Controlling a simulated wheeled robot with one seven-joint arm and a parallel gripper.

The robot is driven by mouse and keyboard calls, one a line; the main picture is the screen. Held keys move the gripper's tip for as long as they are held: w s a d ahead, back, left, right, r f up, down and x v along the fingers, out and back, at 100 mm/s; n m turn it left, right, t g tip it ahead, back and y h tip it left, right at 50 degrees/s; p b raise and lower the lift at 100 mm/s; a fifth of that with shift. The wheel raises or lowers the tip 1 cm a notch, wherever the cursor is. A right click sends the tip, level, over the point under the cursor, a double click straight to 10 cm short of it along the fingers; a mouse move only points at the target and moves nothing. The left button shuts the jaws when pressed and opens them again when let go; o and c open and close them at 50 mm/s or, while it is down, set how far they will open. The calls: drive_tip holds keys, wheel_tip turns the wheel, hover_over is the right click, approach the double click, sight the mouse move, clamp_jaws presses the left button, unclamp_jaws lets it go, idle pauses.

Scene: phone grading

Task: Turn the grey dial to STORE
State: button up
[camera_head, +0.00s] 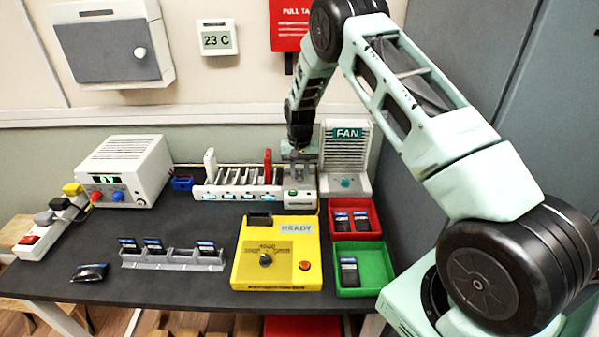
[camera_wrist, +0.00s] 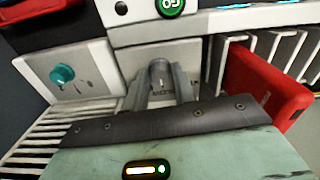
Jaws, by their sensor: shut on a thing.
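The grey dial (camera_wrist: 160,72) sits on a pale plate of the white unit (camera_head: 299,200), at the right end of the charging rack. My gripper (camera_wrist: 162,88) has one finger on each side of the dial and is shut on it. In the head view my gripper (camera_head: 299,165) comes down from above onto the back of the white unit, and the dial is hidden there by my gripper. A small mark shows on the dial's face, but I cannot read any position label or STORE.
A fan box (camera_head: 345,165) with a teal knob stands close right of my gripper. The rack (camera_head: 232,192) on the left holds a red phone (camera_wrist: 268,88). A yellow tester (camera_head: 290,262), a red tray (camera_head: 375,232) and a green tray (camera_head: 381,287) lie in front.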

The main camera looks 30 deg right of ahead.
sight(300, 174)
drive_tip(key=n+b, duration=0.1)
drive_tip(key=n, duration=0.2)
drive_tip(key=shift+n, duration=0.4)
drive_tip(key=shift+n+b, duration=0.7)
drive_tip(key=shift+n, duration=1.3)
drive_tip(key=o, duration=1)
drive_tip(key=shift+r, duration=0.15)
wheel_tip(300, 174, up, 17)
drive_tip(key=shift+r+b, duration=0.1)
drive_tip(key=shift+b, duration=1.1)
